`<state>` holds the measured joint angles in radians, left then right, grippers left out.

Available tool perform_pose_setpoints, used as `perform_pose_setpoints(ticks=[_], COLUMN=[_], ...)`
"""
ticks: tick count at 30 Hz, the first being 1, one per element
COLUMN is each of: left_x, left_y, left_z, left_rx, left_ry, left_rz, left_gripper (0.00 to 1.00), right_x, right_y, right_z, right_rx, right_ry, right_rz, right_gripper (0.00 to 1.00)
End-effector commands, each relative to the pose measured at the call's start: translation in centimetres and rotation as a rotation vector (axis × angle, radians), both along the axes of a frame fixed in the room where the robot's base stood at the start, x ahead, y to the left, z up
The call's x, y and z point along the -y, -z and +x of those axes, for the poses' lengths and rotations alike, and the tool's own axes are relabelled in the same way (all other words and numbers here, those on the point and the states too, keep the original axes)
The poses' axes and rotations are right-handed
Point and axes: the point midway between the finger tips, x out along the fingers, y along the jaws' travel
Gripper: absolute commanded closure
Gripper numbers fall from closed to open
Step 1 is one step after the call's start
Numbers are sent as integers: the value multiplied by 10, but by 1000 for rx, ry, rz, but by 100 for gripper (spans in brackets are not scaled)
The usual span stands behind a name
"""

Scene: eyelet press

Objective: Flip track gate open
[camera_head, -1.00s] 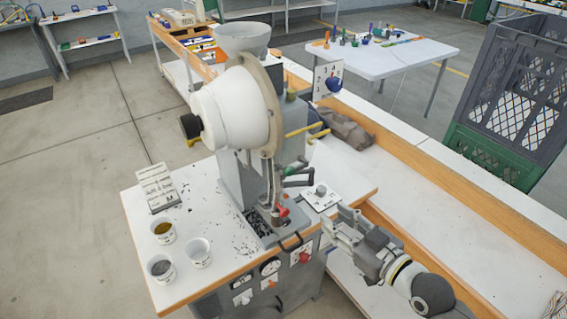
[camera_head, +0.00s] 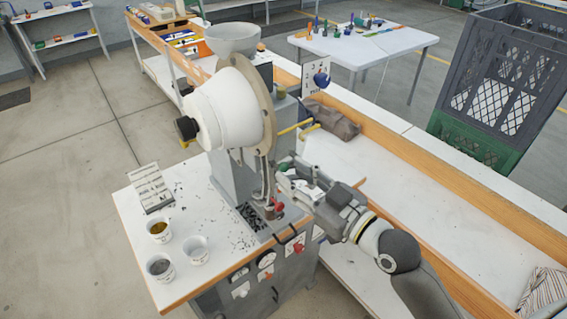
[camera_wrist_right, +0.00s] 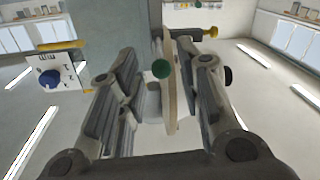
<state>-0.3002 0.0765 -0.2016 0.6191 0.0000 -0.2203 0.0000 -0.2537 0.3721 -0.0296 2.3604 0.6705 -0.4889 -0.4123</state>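The eyelet press stands on the white worktable, with a white drum (camera_head: 228,112) above a curved track (camera_head: 264,175). A red part (camera_head: 279,206) sits at the track's lower end. I cannot make out the track gate or its position clearly. My right gripper (camera_head: 284,173) is beside the track, on its right, with its fingers pointing towards the press. In the right wrist view its two fingers (camera_wrist_right: 160,95) are spread apart. A round green knob (camera_wrist_right: 161,69) and the beige plate's edge (camera_wrist_right: 171,100) appear between them, and contact cannot be told. My left gripper is out of view.
Yellow rods (camera_head: 294,128) stick out from the press above my gripper. A sign with a blue knob (camera_wrist_right: 50,79) is at left in the wrist view. The long bench (camera_head: 400,195) is mostly clear.

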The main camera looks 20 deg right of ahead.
Motion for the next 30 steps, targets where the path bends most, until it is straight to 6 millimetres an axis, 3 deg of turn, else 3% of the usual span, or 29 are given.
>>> perform_pose_setpoints(ticks=[3, 9, 20, 27, 30], left_x=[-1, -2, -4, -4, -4], left_y=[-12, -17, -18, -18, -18], left_z=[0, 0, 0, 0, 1], left_rx=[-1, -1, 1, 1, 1], left_ry=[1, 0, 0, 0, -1], left_rz=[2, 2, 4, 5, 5], left_gripper=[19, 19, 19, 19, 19], right_x=[-8, -15, -17, -17, -17], right_y=[-4, -1, 0, 0, 0], right_z=[17, 31, 35, 35, 35], right_rx=[1, 0, 1, 1, 0], right_ry=[0, -1, -1, -1, -1], right_rz=[2, -1, -2, -2, -1], right_gripper=[67, 67, 67, 98, 100])
